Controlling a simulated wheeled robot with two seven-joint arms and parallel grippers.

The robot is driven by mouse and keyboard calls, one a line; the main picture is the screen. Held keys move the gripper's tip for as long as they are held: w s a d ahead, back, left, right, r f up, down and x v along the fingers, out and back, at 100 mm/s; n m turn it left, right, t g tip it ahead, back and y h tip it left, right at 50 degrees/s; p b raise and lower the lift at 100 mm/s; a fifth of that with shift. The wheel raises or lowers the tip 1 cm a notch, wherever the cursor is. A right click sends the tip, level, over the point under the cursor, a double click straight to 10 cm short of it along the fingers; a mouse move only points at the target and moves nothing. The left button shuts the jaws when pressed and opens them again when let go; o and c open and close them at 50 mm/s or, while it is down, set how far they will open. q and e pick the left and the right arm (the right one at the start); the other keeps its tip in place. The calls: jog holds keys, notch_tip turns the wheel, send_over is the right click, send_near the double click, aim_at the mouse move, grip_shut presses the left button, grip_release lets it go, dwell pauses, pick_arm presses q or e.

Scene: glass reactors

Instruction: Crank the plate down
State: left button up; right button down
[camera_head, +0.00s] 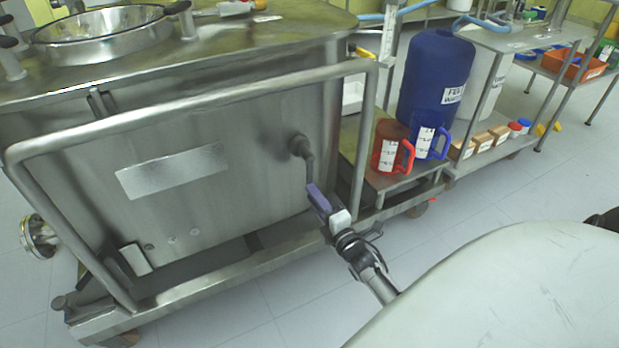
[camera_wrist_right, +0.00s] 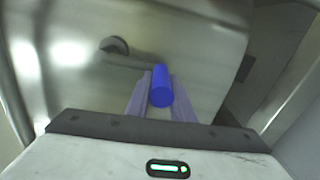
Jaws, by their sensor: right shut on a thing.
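A crank (camera_head: 304,152) sticks out of the front wall of a steel tank (camera_head: 230,130) in the head view. Its arm hangs down from a round hub, and the hub also shows in the wrist view. My right gripper (camera_head: 315,195) is at the crank's lower end. In the right wrist view its two purple fingers are shut on the blue crank handle (camera_wrist_right: 161,88), whose round end faces the camera. I cannot pick out a separate plate that the crank moves. My left gripper does not show.
A tubular steel rail (camera_head: 200,98) runs around the tank front, close to my right arm. To the right, a low cart holds a red jug (camera_head: 389,147), a blue jug (camera_head: 429,138) and a large blue drum (camera_head: 435,78). Open floor (camera_head: 500,195) lies in front of the carts.

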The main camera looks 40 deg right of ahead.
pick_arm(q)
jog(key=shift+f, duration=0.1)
pick_arm(e)
jog(key=shift+s+d+r+n, duration=0.1)
jog(key=shift+d+r+n, duration=0.05)
jog(key=shift+d+n, duration=0.4)
jog(key=shift+d, duration=0.1)
jog(key=c, duration=1.6)
grip_release()
jog(key=shift+s, duration=0.1)
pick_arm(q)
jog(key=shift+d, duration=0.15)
pick_arm(e)
jog(key=shift+o, duration=0.2)
jog(key=shift+a, duration=0.2)
